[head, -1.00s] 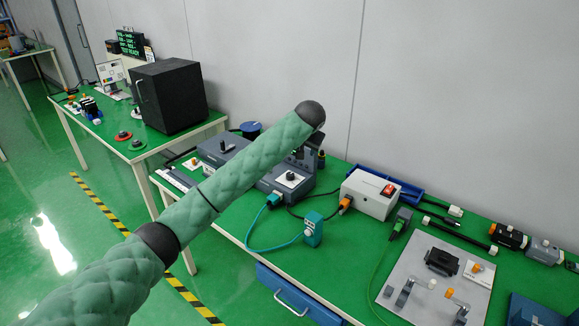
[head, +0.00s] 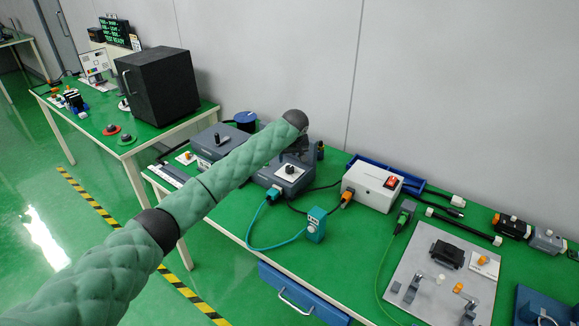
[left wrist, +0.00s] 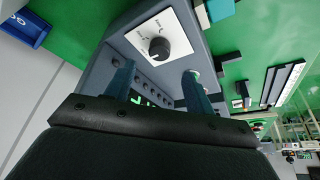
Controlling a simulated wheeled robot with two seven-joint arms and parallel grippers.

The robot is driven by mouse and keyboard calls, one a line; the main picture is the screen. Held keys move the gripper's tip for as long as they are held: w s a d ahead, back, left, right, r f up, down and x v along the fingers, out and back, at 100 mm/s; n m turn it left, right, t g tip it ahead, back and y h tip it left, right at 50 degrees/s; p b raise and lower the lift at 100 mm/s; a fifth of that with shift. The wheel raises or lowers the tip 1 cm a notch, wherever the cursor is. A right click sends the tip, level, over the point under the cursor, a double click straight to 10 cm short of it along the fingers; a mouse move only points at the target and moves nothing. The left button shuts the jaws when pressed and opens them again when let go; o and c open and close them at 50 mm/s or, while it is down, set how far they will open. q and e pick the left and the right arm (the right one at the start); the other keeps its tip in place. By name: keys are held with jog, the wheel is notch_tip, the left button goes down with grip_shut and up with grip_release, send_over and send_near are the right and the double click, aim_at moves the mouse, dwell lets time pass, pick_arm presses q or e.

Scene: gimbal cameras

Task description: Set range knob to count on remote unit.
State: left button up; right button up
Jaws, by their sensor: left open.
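A grey box with a black knob on a white plate (head: 290,172) stands on the green bench, partly behind my left arm; I take it for the remote unit. In the left wrist view its round black knob (left wrist: 159,50) sits on the white plate, with small labels too blurred to read. My left gripper (left wrist: 158,88) is open, its two fingers apart near the box, the knob showing beyond and between them, with nothing held. In the head view the gripper is mostly hidden behind my arm. My right gripper is not in view.
Another grey box with a black knob (head: 217,139) stands to the left. A teal box (head: 315,224) on a teal cable, a white box with a red switch (head: 372,187) and a grey plate with fittings (head: 412,283) lie to the right. A black cabinet (head: 157,87) stands farther back.

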aim_at(290, 167)
pick_arm(q)
jog(key=shift+p+x, duration=1.1)
jog(key=shift+x, duration=2.3)
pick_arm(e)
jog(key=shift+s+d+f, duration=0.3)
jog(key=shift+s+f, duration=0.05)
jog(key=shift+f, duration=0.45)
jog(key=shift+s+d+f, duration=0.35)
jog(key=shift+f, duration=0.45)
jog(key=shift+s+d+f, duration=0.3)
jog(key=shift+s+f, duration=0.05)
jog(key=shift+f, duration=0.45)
pick_arm(q)
jog(key=c, duration=1)
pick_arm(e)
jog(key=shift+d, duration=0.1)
